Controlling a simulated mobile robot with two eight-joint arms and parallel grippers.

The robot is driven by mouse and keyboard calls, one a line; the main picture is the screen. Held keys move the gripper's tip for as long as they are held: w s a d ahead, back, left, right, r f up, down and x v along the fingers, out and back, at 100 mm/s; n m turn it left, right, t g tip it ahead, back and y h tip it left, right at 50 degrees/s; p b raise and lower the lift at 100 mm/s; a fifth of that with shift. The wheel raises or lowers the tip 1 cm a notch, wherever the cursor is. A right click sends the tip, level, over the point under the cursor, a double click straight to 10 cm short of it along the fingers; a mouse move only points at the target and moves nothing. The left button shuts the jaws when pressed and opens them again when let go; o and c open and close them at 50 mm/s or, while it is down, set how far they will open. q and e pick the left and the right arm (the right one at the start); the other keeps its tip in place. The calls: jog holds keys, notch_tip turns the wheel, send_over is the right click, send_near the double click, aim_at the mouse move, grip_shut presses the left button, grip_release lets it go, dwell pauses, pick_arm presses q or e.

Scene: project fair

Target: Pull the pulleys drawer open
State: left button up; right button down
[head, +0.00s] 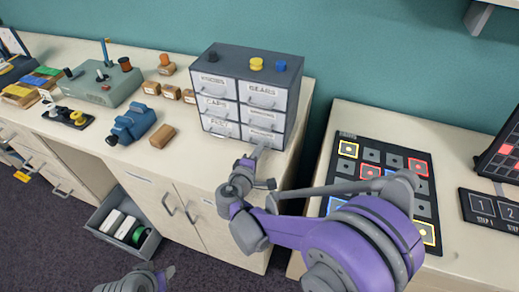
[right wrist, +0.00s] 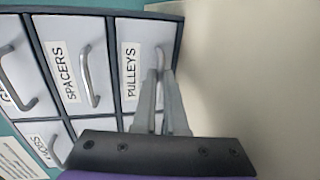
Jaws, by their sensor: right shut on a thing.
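The small grey cabinet (head: 248,60) stands on the counter with two columns of white-fronted drawers. The pulleys drawer (right wrist: 133,50) is at its bottom right, and its front looks flush with the drawers beside it. Its label reads PULLEYS in the right wrist view. My right gripper (head: 255,155) reaches the bottom right of the cabinet and is shut on the pulleys drawer's handle (right wrist: 160,56); the fingertips (right wrist: 161,75) partly cover the handle. My left gripper (head: 150,279) is low at the bottom edge of the head view, away from the cabinet, its jaws unclear.
A blue clamp-like tool (head: 131,124) and a small brown block (head: 160,137) lie left of the cabinet. A lower drawer (head: 118,228) in the counter stands open. A button panel (head: 372,170) lies on the right counter.

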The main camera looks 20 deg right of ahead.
dwell(0.8)
jog(key=v, duration=0.3)
jog(key=f+b+v, duration=0.1)
jog(key=v, duration=0.3)
jog(key=f+v, duration=0.1)
jog(key=v, duration=0.3)
jog(key=shift+s+a+f, duration=0.1)
jog(key=shift+s+a, duration=0.05)
jog(key=c, duration=1.3)
grip_release()
jog(key=shift+o, duration=0.2)
jog(key=v, duration=1)
jog(key=shift+s+a+r, duration=0.2)
jog(key=shift+s, duration=0.1)
